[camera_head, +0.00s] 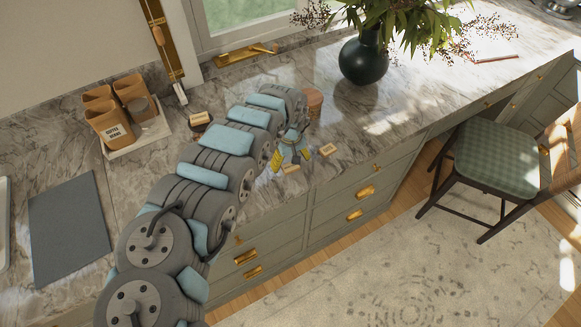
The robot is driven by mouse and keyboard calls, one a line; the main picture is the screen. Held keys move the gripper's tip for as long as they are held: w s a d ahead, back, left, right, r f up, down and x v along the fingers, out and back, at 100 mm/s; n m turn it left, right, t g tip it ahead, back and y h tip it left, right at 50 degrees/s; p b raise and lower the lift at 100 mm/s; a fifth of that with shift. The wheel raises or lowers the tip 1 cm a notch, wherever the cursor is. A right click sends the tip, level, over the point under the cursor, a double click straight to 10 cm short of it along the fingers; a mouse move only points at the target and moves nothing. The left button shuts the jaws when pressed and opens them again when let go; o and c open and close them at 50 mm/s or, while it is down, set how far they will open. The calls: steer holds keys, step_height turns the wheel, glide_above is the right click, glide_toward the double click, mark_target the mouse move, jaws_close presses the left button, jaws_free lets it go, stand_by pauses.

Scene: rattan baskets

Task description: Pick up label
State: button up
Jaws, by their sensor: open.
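Several small tan labels show in the head view. One label (291,168) lies on the marble counter near its front edge, just in front of my gripper. A second label (328,150) lies on the counter to the right of the gripper. A third label (200,119) is at a small dark round thing left of my arm. My gripper (291,157) is open, pointing down, with its yellow-tipped fingers on either side of a gap close behind the nearest label. I cannot tell its exact height, or whether it touches that label.
A reddish-brown round container (314,102) stands behind my wrist, partly hidden. Brown bags on a tray (152,137) and a dark board (68,228) are at left. A dark vase (364,60) stands behind. The counter (365,122) right of the gripper is mostly clear.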

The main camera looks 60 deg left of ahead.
mark_target(290, 167)
steer(key=shift+f, duration=1.15)
steer(key=shift+c, duration=0.2)
steer(key=c, duration=0.9)
